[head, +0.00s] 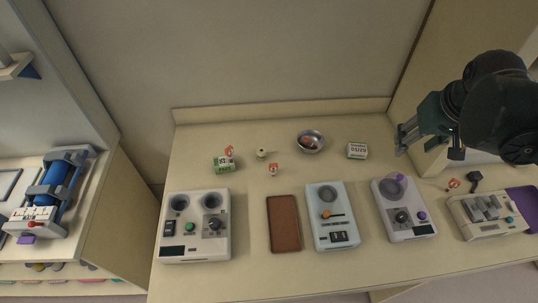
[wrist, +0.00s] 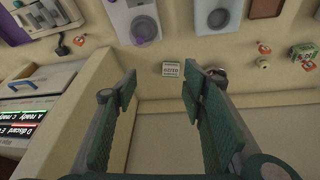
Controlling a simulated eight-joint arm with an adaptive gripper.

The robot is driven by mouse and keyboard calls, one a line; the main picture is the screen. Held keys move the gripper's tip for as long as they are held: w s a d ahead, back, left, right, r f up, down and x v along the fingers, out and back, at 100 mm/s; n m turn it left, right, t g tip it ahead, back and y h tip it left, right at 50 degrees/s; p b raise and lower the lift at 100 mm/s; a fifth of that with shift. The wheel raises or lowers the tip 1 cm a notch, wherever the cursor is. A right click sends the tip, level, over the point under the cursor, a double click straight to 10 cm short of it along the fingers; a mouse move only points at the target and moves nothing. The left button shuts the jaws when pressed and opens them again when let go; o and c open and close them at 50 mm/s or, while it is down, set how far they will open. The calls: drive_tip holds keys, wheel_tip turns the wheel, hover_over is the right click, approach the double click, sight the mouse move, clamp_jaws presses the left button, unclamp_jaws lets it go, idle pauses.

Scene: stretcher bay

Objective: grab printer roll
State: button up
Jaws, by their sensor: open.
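A small cream roll-like piece (head: 262,153), which may be the printer roll, lies on the counter between the green box and the metal bowl. It also shows at the right of the wrist view (wrist: 263,64), small and without clear detail. My gripper (head: 401,140) is open and empty at the right of the head view, above the counter and well to the right of the roll. In the wrist view its two fingers (wrist: 158,84) stand wide apart, with a small date block (wrist: 171,69) seen beyond the gap.
A metal bowl (head: 310,148) stands between the roll and the date block (head: 357,151). A green box (head: 224,161) and a red-and-white figure (head: 273,169) are close to the roll. Several devices and a brown pad (head: 284,224) fill the front. A back ledge (head: 285,112) borders the counter.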

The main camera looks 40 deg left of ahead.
drive_tip(key=w+a+f+n+g, duration=0.1)
drive_tip(key=w+a+f, duration=0.15)
drive_tip(key=a, duration=0.45)
drive_tip(key=w+a+f+n, duration=0.1)
drive_tip(key=a+f+n, duration=0.15)
drive_tip(key=a, duration=0.45)
drive_tip(key=n+g+h+b, duration=0.2)
drive_tip(key=n+g+b, duration=0.1)
drive_tip(key=n, duration=0.3)
hover_over(262, 151)
drive_tip(key=shift+m, duration=0.25)
drive_tip(key=f, duration=2.3)
drive_tip(key=shift+w+d, duration=0.2)
drive_tip(key=shift+w, duration=0.15)
drive_tip(key=shift+s+a+f, duration=0.2)
drive_tip(key=shift+a+f, duration=0.1)
drive_tip(key=shift+f, duration=0.05)
drive_tip(key=shift+f, duration=1.3)
drive_tip(key=shift+f, duration=0.1)
drive_tip(key=shift+s+d+f+p, duration=0.1)
drive_tip(key=shift+f+p, duration=0.45)
drive_tip(key=shift+f, duration=1.95)
